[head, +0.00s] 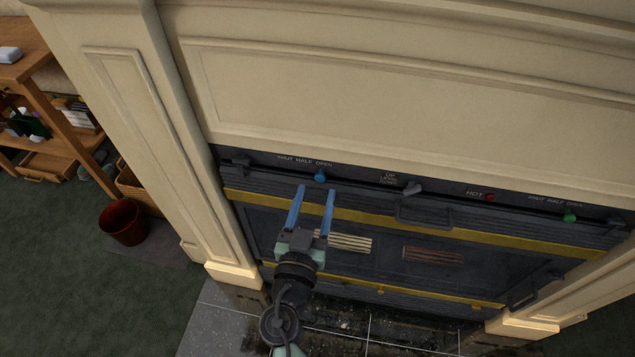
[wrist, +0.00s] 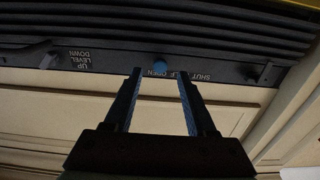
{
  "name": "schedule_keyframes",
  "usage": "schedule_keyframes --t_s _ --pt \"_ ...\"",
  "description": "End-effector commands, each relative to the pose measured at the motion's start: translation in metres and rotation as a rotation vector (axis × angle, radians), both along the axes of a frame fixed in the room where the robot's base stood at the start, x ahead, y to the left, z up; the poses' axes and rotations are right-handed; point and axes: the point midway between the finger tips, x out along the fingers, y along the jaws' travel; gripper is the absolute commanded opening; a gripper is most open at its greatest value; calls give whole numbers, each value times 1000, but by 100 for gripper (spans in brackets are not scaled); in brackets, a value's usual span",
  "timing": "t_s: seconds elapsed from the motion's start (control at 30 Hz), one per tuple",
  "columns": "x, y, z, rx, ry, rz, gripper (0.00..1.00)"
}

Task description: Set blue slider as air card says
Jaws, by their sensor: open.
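The blue slider (head: 320,176) is a small round knob on the dark strip at the top of the fireplace front. Its label reads SHUT, HALF, OPEN from left to right in the head view, and the knob sits by OPEN. In the wrist view the blue slider (wrist: 159,64) shows upside down beside the word OPEN. My gripper (head: 317,189) is open, its two blue fingers pointing at the strip. In the wrist view my gripper (wrist: 160,73) has the knob lined up between its fingertips; I cannot tell whether they touch it. I cannot make out an air card.
Right of the blue slider are a grey lever (head: 412,188) marked UP, LEVEL, DOWN, a red knob (head: 490,197) by HOT, and a green slider (head: 569,215). A handle (head: 424,217) juts from the front. A brown bin (head: 122,222) stands at left.

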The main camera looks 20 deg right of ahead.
Motion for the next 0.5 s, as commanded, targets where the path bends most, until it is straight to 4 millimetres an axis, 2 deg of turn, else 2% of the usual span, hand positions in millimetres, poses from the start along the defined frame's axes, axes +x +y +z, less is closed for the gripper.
schedule_keyframes --t_s 0.2,0.5 --pt "21 -14 1 -1 -1 0 56" --pt "26 -18 0 1 1 0 56"
